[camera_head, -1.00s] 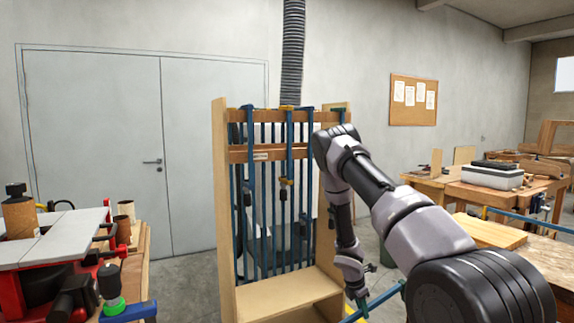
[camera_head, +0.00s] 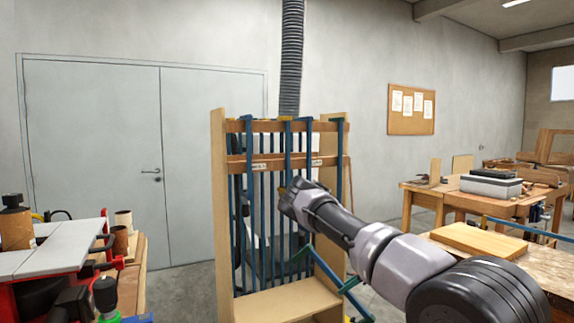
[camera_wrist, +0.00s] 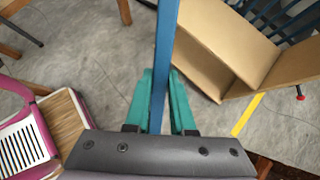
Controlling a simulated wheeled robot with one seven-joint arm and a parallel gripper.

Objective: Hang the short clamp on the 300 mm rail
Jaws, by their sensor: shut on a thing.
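My gripper (camera_wrist: 163,105) is shut on the blue bar of a clamp (camera_wrist: 165,45), which stands between the teal fingers in the wrist view. The clamp's ends are not clear. The wooden rack has an upper rail (camera_head: 268,126) and a lower rail (camera_head: 275,160) with small white labels, too small to read. Several blue clamps (camera_head: 250,215) hang upright on the rack.
The rack's base shelf (camera_head: 285,300) is bare. A workbench with a red machine (camera_head: 40,275) stands at left. Benches with boards (camera_head: 475,240) stand at right. My arm reaches across the rack's right upright.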

